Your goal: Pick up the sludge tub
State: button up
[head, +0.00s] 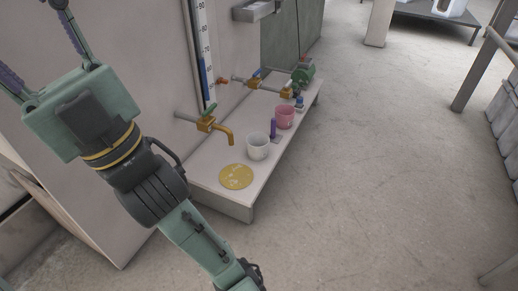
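Two tubs stand upright on a low pale bench (207,178): a whitish tub (258,148) near its front end and a pink tub (285,117) farther back. No readable label shows which one is the sludge tub. My arm comes down across the left of the head view. My gripper (256,276) is at the bottom edge, low and in front of the bench, apart from both tubs. It is partly cut off, and its fingers are too small and dark to tell whether they are open.
A purple bottle-like item (273,128) stands between the tubs. Farther back are more valves and a green pump-like unit (303,75). The concrete floor (375,180) to the right is clear.

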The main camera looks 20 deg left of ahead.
aim_at(257, 144)
jog(key=i+u, duration=0.2)
jog(key=u, duration=0.15)
jog(key=i+l+u, duration=0.15)
jog(key=u, duration=0.2)
jog(key=i+l+u, duration=0.15)
jog(key=u, duration=0.2)
jog(key=i+l+u, duration=0.15)
jog(key=i+l, duration=0.65)
